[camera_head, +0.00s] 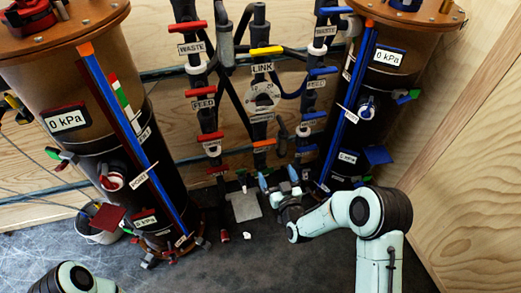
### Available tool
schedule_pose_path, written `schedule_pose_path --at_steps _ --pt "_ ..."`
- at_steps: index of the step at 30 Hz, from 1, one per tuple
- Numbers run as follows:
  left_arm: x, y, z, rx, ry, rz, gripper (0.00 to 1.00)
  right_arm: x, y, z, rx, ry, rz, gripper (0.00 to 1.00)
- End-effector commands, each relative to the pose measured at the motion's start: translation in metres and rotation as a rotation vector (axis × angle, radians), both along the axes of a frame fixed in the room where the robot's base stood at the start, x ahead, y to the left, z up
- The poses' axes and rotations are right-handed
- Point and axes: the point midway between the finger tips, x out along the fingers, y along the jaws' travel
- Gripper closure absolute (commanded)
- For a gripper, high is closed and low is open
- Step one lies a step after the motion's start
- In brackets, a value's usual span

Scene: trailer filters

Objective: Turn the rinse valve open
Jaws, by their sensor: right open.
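My right gripper (278,179) is open, its two blue-tipped fingers apart and empty, low in front of the valve pipes. No label that I can read says rinse, so I cannot tell which handle is the rinse valve. The left pipe has red handles, including one at WASTE (188,27) and one at FEED (201,92). The middle pipe has a yellow handle at LINK (266,51) and an orange handle (264,143) lower down. The right pipe has blue handles (323,71). The labels lower on the pipes are too small to read. My left gripper is out of view.
A large brown-and-black filter column (66,89) stands left of the pipes and another (391,77) stands right. Both carry 0 kPa displays. A white bucket (97,233) stands at the left. A grey plate (246,207) lies below the pipes. The dark floor in front is mostly clear.

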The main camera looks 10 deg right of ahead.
Motion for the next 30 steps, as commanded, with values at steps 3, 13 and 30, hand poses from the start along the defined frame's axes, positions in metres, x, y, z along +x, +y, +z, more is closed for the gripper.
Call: schedule_pose_path --at_steps 3,13,30 --pt "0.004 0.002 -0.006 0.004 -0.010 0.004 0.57 0.009 0.000 0.012 -0.014 -0.064 -0.003 0.00" --pt "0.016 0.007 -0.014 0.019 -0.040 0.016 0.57 0.060 0.001 0.014 -0.013 -0.067 -0.005 0.00" --pt "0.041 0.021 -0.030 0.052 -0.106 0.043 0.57 0.138 0.004 0.013 -0.013 -0.061 -0.004 0.00"
